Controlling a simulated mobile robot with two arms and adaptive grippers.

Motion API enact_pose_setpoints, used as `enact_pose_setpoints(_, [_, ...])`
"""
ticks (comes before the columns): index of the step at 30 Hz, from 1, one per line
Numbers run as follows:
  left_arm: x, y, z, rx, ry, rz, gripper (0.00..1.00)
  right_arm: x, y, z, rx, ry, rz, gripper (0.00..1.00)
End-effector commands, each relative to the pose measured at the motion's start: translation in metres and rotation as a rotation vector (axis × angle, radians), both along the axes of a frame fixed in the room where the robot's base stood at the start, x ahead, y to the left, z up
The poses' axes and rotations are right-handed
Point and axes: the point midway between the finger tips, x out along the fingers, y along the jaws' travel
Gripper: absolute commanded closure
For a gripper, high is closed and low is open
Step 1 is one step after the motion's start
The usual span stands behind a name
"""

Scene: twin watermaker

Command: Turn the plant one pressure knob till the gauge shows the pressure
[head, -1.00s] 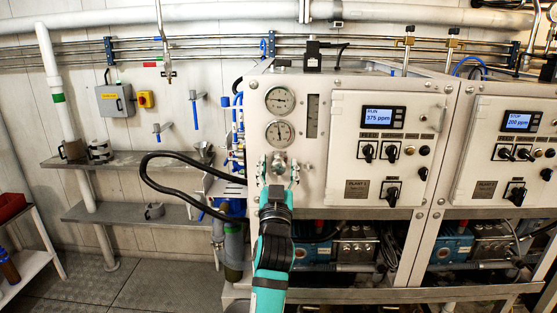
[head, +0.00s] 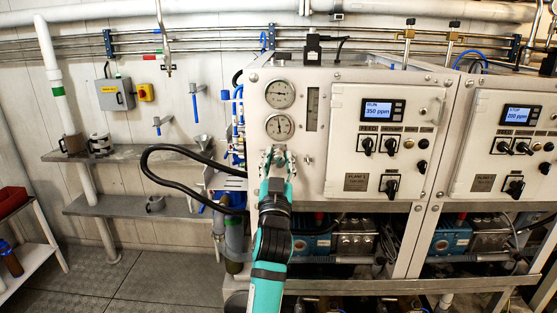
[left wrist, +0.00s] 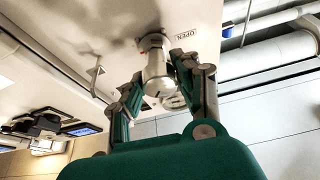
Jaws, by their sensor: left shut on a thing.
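My left gripper (head: 278,157) is shut on the plant one pressure knob, on the white panel below two gauges. In the left wrist view the pale round knob (left wrist: 157,68) sits between the two fingers (left wrist: 160,92). An OPEN label (left wrist: 186,35) is beside the knob's stem. In the head view my fingers largely hide the knob. The upper gauge (head: 280,94) and lower gauge (head: 280,127) are unobstructed, but their scales are too small to read. The plant one display (head: 382,110) reads RUN, 350 ppm. My right gripper is in neither view.
The plant one switch panel (head: 345,160) is right of the gauges, with plant two's panel (head: 470,165) beyond it. A black hose (head: 150,168) loops left of my arm. Shelves (head: 130,205) hold fittings on the left wall. Blue pumps (head: 312,245) are below.

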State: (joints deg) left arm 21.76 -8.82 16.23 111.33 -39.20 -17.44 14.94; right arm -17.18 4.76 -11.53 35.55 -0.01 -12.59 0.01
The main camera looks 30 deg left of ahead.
Motion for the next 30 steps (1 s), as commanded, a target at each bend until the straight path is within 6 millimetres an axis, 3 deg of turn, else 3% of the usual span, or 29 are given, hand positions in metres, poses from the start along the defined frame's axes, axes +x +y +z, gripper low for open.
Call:
enact_pose_setpoints(18, [0.0,0.0,0.005,0.36,0.221,-0.001,1.0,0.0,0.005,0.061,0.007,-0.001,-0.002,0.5])
enact_pose_setpoints(30, [0.0,-0.001,0.002,0.512,0.312,-0.001,1.0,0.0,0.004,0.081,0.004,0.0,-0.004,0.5])
